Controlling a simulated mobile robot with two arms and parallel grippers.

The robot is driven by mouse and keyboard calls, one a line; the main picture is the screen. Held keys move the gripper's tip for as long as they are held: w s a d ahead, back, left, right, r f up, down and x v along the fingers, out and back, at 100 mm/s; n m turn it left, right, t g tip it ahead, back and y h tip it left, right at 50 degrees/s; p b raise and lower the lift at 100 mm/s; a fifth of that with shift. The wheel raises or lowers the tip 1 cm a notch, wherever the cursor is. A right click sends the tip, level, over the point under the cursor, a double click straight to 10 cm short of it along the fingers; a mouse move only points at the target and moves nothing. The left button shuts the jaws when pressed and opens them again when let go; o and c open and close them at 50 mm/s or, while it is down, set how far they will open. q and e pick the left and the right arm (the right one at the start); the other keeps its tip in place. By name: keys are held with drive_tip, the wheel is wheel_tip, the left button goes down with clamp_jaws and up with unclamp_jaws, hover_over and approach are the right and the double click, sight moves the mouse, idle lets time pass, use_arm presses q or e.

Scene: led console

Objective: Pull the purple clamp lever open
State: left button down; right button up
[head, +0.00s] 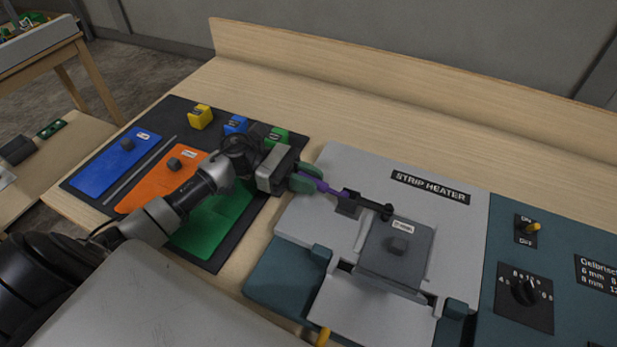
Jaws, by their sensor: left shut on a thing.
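The purple clamp lever (330,189) shows in the head view on the left part of the strip heater (310,222). It runs from my left gripper to a dark pivot block (348,204) beside a dark clamp bar (375,209). My left gripper (306,180) comes in from the left and is shut on the free end of the lever. Its green fingertips hide that end. A grey clamp plate (385,262) with a knob and a small label lies right of the pivot. My right gripper is not in view.
A black mat (75,187) at left holds blue (110,165), orange (160,185) and green (205,225) panels, with small yellow, blue and green blocks behind. A teal control panel (510,255) with a switch and dial stands at right. The table behind the heater is clear.

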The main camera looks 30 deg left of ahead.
sight(325, 184)
use_arm(q)
drive_tip(key=shift+r, duration=0.1)
drive_tip(key=r+y, duration=0.1)
drive_tip(key=y, duration=0.1)
drive_tip(key=d+r+y, duration=0.1)
drive_tip(key=y, duration=0.1)
drive_tip(key=shift+r, duration=0.2)
drive_tip(key=y, duration=0.1)
drive_tip(key=d+r+y, duration=0.1)
drive_tip(key=shift+w+r+y, duration=0.1)
drive_tip(key=shift+r+y, duration=0.2)
drive_tip(key=shift+y, duration=0.1)
drive_tip(key=d+r+y, duration=0.1)
drive_tip(key=y, duration=0.1)
drive_tip(key=shift+d+y+p, duration=0.2)
drive_tip(key=shift+y+p, duration=0.1)
drive_tip(key=shift+p, duration=0.05)
drive_tip(key=shift+w+d+r+g+y, duration=0.15)
drive_tip(key=shift+d+y, duration=0.2)
drive_tip(key=shift+y, duration=0.25)
drive_tip(key=shift+s+d+r+g+y, duration=0.15)
drive_tip(key=shift+d+y, duration=0.2)
drive_tip(key=shift+y, duration=0.25)
drive_tip(key=shift+w+d+r+y, duration=0.1)
drive_tip(key=shift+d+y, duration=0.6)
drive_tip(key=shift+y, duration=0.4)
